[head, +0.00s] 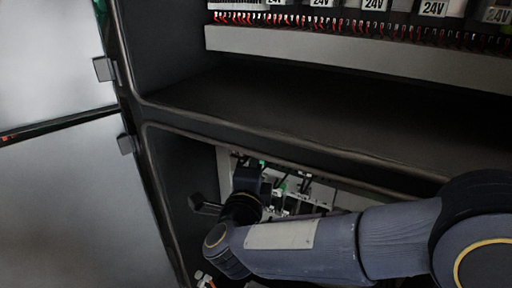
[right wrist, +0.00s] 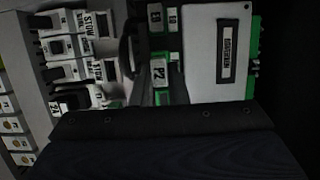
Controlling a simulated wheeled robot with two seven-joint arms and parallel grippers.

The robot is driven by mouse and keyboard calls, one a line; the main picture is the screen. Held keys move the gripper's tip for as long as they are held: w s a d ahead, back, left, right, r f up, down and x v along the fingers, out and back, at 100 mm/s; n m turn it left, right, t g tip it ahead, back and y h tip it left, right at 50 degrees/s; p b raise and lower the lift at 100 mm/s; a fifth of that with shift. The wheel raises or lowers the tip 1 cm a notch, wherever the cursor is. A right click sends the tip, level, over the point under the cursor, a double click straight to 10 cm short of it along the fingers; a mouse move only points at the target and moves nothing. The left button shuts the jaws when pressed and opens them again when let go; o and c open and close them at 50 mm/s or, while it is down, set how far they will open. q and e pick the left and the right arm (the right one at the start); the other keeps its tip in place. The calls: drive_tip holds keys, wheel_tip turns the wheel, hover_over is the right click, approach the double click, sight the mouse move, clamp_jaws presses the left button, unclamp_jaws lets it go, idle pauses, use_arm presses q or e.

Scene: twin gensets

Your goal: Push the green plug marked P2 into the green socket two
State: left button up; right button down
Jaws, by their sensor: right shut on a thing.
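The green plug marked P2 (right wrist: 159,73), with a white label, shows in the middle of the right wrist view. My right gripper (head: 252,172) reaches into the lower cabinet opening in the head view and is shut on the plug. Its fingers are dark and hard to make out. Green pieces with white labels (right wrist: 156,17) stand just above the plug in the right wrist view. I cannot tell which of them is socket two, or how far the plug is from it. My left gripper is not in view.
A white module with green edges (right wrist: 213,85) stands right of the plug. Labelled white blocks (right wrist: 66,47) stand to its left. In the head view, a shelf edge (head: 290,145) runs above my arm, and an open cabinet door (head: 75,195) is at left.

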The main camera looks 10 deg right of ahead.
sight(262, 161)
drive_tip(key=shift+w+d, duration=0.35)
drive_tip(key=shift+w, duration=0.25)
drive_tip(key=shift+d+b, duration=0.1)
drive_tip(key=shift+b, duration=0.65)
idle(0.8)
drive_tip(key=shift+w+d, duration=0.15)
drive_tip(key=shift+w, duration=0.15)
idle(0.8)
drive_tip(key=shift+w+d+f+b, duration=0.1)
drive_tip(key=shift+w+d+b, duration=0.1)
drive_tip(key=shift+b, duration=1.15)
idle(2.2)
drive_tip(key=shift+w+d, duration=0.1)
drive_tip(key=shift+w, duration=0.05)
idle(0.5)
drive_tip(key=c, duration=1.3)
unclamp_jaws()
drive_tip(key=shift+c, duration=0.2)
